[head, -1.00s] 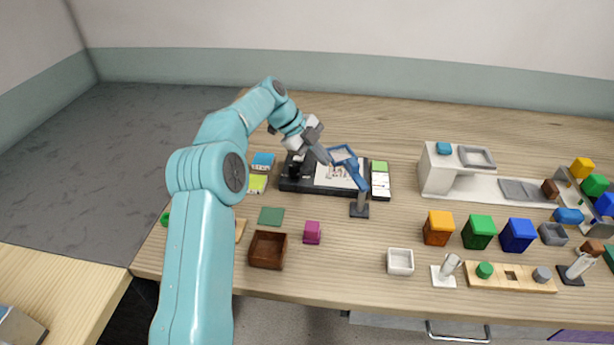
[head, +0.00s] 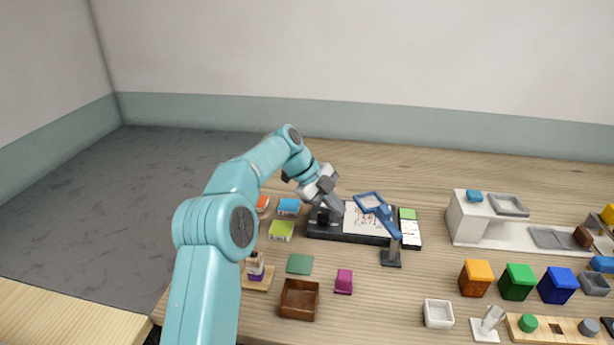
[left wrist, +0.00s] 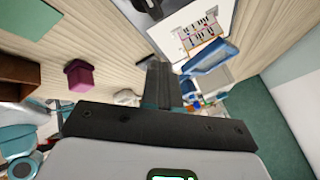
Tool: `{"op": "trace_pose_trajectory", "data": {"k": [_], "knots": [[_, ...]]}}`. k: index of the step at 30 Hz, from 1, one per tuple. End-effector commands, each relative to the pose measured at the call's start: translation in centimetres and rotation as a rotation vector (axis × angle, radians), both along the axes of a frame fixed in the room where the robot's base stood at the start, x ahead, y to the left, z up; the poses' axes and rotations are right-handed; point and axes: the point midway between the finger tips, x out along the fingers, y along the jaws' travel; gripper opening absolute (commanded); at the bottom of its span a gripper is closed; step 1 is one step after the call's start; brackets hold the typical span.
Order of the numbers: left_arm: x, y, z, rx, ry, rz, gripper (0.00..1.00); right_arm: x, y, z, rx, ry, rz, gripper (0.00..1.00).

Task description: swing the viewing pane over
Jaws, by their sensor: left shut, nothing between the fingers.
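The viewing pane is a blue-framed pane (head: 371,202) on a blue arm, tilted above the white printed sheet (head: 358,219) of a black board (head: 352,238). The arm joins a grey post on a dark foot (head: 391,259) at the board's front right. My left gripper (head: 338,210) is shut and empty, just left of the pane, over the left part of the board. In the left wrist view the blue frame (left wrist: 212,58) lies to the right of my shut fingers (left wrist: 157,80). A gap shows between them there. My right gripper is not in view.
A black knob (head: 322,217) stands on the board's left end, close to my gripper. Small coloured boxes (head: 282,230) lie left of the board. A brown tray (head: 299,300) and a magenta block (head: 344,281) lie in front. Bare table is behind the board.

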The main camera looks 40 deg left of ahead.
Motion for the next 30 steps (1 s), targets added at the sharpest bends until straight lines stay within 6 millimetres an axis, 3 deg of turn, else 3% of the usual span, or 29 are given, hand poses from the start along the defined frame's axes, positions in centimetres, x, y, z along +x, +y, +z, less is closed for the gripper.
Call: {"op": "trace_pose_trajectory", "data": {"k": [13, 26, 30], "knots": [[-1.7, 4.3, 6.9, 0.003, -0.002, 0.004, 0.00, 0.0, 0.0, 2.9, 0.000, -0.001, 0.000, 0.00], [-2.4, 5.4, 8.0, 0.001, -0.002, 0.002, 0.00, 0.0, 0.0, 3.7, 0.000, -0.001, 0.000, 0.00], [-2.5, 5.4, 10.5, 0.003, -0.003, 0.002, 0.00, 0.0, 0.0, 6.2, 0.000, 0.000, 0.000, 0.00]]}}
